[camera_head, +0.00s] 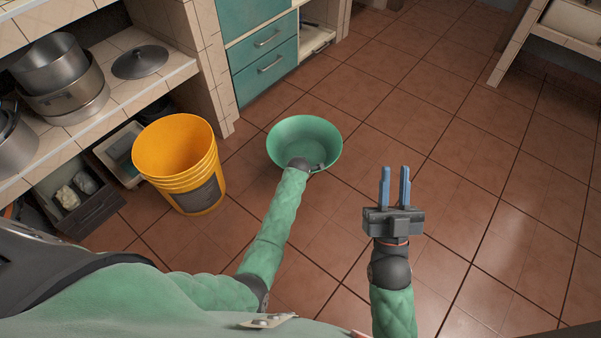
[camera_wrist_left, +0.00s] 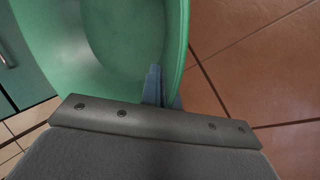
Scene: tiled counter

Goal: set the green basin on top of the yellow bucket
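The green basin (camera_head: 304,135) is upright in the middle of the head view, to the right of the yellow bucket. My left gripper (camera_head: 319,167) is at the basin's near rim, mostly hidden by its own wrist. In the left wrist view its blue fingers (camera_wrist_left: 165,88) are closed on the rim of the basin (camera_wrist_left: 110,45), one on each side of the wall. I cannot tell whether the basin touches the floor. The yellow bucket (camera_head: 178,150) stands upright and empty on the floor, apart from the basin. My right gripper (camera_head: 395,187) is open and empty above the floor.
A tiled counter (camera_head: 130,85) with metal pots (camera_head: 62,80) and a lid (camera_head: 139,62) is behind and left of the bucket. Teal drawers (camera_head: 265,50) stand behind the basin. Crates lie under the counter. The tiled floor (camera_head: 460,130) on the right is clear.

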